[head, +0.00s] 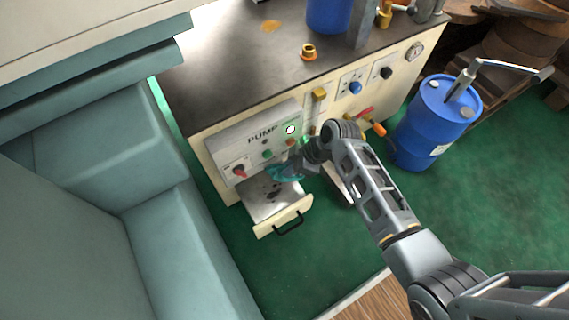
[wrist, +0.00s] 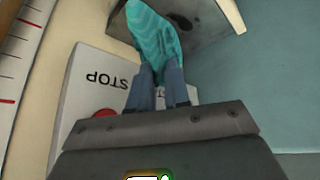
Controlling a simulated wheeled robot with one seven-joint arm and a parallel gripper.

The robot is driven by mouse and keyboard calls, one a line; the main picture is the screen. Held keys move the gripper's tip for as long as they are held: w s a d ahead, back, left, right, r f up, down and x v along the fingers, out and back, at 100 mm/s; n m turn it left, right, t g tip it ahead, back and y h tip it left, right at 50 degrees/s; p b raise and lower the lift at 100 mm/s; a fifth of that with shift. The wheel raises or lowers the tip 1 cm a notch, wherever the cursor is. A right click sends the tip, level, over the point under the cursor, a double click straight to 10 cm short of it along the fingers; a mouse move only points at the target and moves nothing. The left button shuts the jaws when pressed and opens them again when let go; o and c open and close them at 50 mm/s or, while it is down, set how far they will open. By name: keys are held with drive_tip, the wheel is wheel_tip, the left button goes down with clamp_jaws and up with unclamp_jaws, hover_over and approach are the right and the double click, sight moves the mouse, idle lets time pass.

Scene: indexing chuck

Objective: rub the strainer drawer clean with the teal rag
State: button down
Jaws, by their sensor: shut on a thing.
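The strainer drawer (head: 276,209) is pulled out below the pump panel, with a cream front and a dark handle. Dark spots show on its grey inner surface. My gripper (head: 302,159) is above the drawer's rear right side, near the panel. It is shut on the teal rag (head: 285,173), which hangs over the drawer. In the wrist view the rag (wrist: 153,35) sticks out beyond the fingers (wrist: 157,84), and part of the drawer (wrist: 208,22) with a dark spot shows behind it. I cannot tell whether the rag touches the drawer.
The pump panel (head: 222,152) with knobs and buttons stands directly above the drawer. A teal seat (head: 165,240) is close on the left. A blue drum (head: 433,120) stands at the right. Green floor (head: 330,250) is clear in front.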

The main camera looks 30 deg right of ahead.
drive_tip(key=shift+f+b, duration=2.6)
drive_tip(key=shift+f, duration=0.35)
drive_tip(key=shift+f+b, duration=0.7)
drive_tip(key=shift+f, duration=0.3)
drive_tip(key=shift+a, duration=0.1)
drive_tip(key=shift+a+r+p, duration=0.15)
drive_tip(key=shift+a+p, duration=0.35)
drive_tip(key=shift+a, duration=1.1)
drive_tip(key=shift+a+p, duration=0.35)
drive_tip(key=shift+a, duration=1.8)
drive_tip(key=shift+d, duration=0.15)
